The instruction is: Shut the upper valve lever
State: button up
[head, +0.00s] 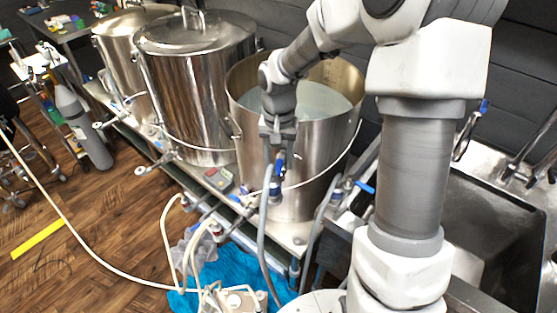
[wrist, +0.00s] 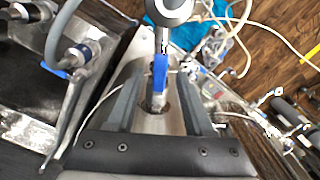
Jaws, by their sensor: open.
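The upper valve lever (wrist: 160,72) is a blue handle on a metal valve at the open pot. In the wrist view it lies between the two fingers of my gripper (wrist: 160,80), with a gap on each side. In the head view my gripper (head: 278,156) points down at the front wall of the open steel pot (head: 310,165), and the blue lever (head: 281,164) shows at its fingertips. My gripper is open and holds nothing. It partly hides the valve body in the head view.
Grey and white hoses (head: 262,240) hang below the valve. Another blue lever (head: 365,187) is to the right, near the sink (head: 500,235). Two lidded pots (head: 195,90) stand to the left. A blue cloth (head: 230,265) lies low in front. Open wooden floor is at the left.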

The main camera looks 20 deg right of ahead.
jog(key=shift+f, duration=0.3)
grip_shut()
dwell(1.3)
